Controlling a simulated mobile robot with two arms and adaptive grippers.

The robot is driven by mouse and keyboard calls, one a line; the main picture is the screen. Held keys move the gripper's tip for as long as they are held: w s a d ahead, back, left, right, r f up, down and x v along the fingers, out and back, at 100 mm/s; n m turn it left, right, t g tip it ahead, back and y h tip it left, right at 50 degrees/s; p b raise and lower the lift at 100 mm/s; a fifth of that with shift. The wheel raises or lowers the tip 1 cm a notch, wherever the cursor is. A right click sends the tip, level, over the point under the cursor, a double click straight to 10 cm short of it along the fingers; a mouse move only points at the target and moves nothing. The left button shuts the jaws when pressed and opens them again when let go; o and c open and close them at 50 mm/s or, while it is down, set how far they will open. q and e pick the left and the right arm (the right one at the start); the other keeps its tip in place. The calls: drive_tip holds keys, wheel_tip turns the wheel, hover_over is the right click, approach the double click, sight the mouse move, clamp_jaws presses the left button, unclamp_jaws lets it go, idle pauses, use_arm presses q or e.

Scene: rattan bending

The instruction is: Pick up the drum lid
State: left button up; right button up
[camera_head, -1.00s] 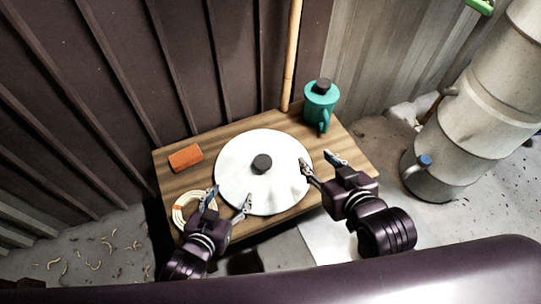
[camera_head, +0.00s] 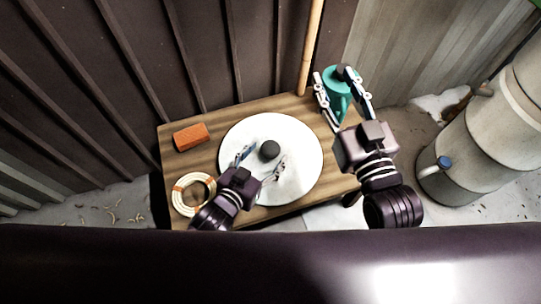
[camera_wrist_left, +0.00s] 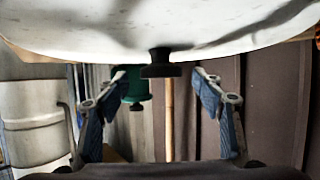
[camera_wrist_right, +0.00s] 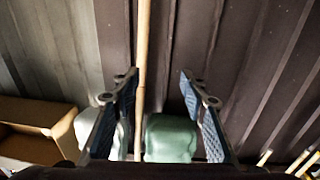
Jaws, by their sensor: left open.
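The drum lid (camera_head: 305,135) is a large white disc with a dark round knob (camera_head: 269,151), lying on the wooden table. In the head view my left gripper (camera_head: 260,161) is over the lid, its open fingers just short of the knob. In the left wrist view, which looks upside down, the lid (camera_wrist_left: 90,30) fills the top and the knob (camera_wrist_left: 160,66) shows ahead between the open fingers (camera_wrist_left: 160,90). My right gripper (camera_head: 335,77) is open and empty at the table's back right, around or just above the teal jug (camera_head: 338,102); I cannot tell whether they touch.
An orange block (camera_head: 190,137) and a coil of pale rattan (camera_head: 193,195) lie on the table (camera_head: 218,115) left of the lid. A bamboo pole (camera_head: 311,45) stands behind the table. A large grey cylinder (camera_head: 480,140) stands on the right. Ribbed walls close off the back.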

sight(269, 152)
use_arm(q)
drive_tip(key=b+x, duration=0.1)
drive_tip(key=x, duration=0.2)
drive_tip(key=shift+w+f, duration=0.1)
drive_tip(key=shift+f, duration=0.2)
clamp_jaws()
drive_tip(key=shift+d+r, duration=0.1)
drive_tip(key=shift+r, duration=0.05)
use_arm(e)
wheel_tip(269, 152, up, 8)
drive_tip(key=s+t+y, duration=0.1)
drive_tip(key=t, duration=0.3)
drive_tip(key=shift+s+a+y, duration=0.25)
drive_tip(key=shift+a+y, duration=0.05)
drive_tip(key=shift+y, duration=0.1)
